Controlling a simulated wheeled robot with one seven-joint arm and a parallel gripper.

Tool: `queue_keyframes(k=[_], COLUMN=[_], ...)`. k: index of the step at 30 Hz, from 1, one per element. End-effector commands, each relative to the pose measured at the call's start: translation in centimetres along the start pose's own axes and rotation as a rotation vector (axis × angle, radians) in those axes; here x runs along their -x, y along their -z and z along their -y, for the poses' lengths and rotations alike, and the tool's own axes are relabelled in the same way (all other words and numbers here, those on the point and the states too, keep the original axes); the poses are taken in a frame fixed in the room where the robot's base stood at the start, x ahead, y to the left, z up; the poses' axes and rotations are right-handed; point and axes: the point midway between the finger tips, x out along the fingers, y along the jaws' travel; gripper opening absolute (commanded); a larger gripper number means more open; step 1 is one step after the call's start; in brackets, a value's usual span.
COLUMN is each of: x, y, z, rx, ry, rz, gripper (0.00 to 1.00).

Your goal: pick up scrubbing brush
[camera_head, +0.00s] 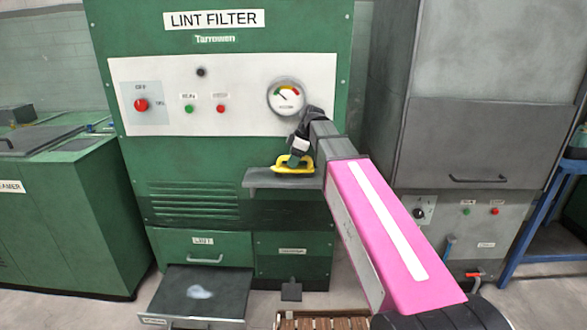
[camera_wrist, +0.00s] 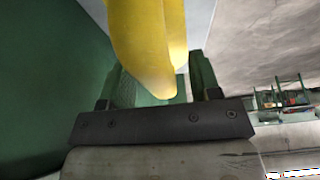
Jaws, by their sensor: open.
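The yellow scrubbing brush (camera_head: 306,166) sits on a small grey shelf (camera_head: 258,179) on the front of the green lint filter machine. In the head view my gripper (camera_head: 297,156) is right at the brush and hides part of it. In the wrist view the yellow handle (camera_wrist: 143,45) runs down between the two green fingers of my gripper (camera_wrist: 160,78). The fingers stand apart on either side of the handle, and it is not held. The brush's bristles cannot be made out.
The lint filter machine (camera_head: 120,60) stands close behind the shelf, with a gauge (camera_head: 286,97) above it. An open lint drawer (camera_head: 225,290) juts out below. A grey cabinet (camera_head: 480,110) stands to the right, and a green machine (camera_head: 70,215) to the left.

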Motion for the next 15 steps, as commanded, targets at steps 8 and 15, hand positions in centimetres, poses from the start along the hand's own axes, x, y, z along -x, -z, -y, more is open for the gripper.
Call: queue_keyframes(k=[8, 15], x=[0.05, 0.07], y=[-0.01, -0.01], z=[-0.01, -0.01], rx=[0.0, 0.0], ry=[0.0, 0.0], rz=[0.0, 0.0], gripper=[0.01, 0.01])
